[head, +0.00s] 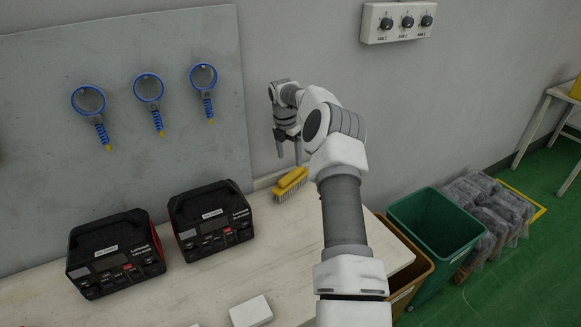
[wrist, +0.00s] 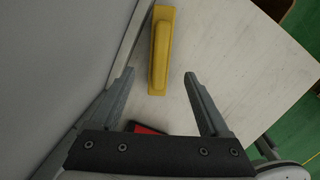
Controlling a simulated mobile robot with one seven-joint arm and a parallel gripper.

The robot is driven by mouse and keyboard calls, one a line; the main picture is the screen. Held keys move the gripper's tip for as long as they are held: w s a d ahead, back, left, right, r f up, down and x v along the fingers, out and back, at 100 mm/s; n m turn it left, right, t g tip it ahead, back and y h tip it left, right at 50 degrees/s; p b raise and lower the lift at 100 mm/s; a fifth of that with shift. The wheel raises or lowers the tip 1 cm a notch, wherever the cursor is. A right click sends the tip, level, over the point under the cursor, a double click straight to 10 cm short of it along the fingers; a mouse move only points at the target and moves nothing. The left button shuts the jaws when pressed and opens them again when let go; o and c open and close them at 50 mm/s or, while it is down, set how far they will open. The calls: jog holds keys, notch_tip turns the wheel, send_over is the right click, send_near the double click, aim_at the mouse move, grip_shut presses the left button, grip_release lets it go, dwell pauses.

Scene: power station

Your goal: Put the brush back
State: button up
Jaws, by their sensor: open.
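A yellow brush (head: 291,183) with pale bristles lies on the light wooden tabletop, against the wall at the back of the table. My gripper (head: 290,155) is above the brush and points down, open and empty. In the wrist view the brush (wrist: 161,50) lies lengthwise ahead of my gripper (wrist: 159,80), roughly in line with the gap between the fingers. The fingers look apart from the brush. Three blue ring holders (head: 149,88) with coiled stems are fixed on the grey wall panel to the left; all look empty.
Two black and red power units (head: 212,220) stand left on the table (head: 200,295). A small white block (head: 251,311) lies at the front. Green (head: 437,225) and brown (head: 408,262) bins stand off the right edge. A switch box (head: 398,22) is on the wall.

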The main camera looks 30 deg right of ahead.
jog(key=s+a+r+m+t, duration=0.1)
jog(key=s+a+r+m, duration=0.15)
jog(key=a+r, duration=0.95)
jog(key=s+a+r+m+t+h, duration=0.1)
jog(key=s+a+r+m, duration=0.5)
jog(key=s+a+r, duration=0.45)
jog(key=s+a+m+t+p, duration=0.1)
jog(key=s+m, duration=0.3)
jog(key=s, duration=0.4)
jog(key=s+a+r+m+t+y+p, duration=0.1)
jog(key=s+a+m, duration=0.3)
jog(key=s, duration=0.5)
jog(key=s+a+r+m+t+y+p, duration=0.1)
jog(key=s+a+m, duration=0.1)
jog(key=s+m, duration=0.3)
jog(key=s, duration=0.4)
jog(key=shift+a+r+p, duration=0.2)
jog(key=shift+r+p, duration=0.05)
jog(key=shift+p, duration=0.05)
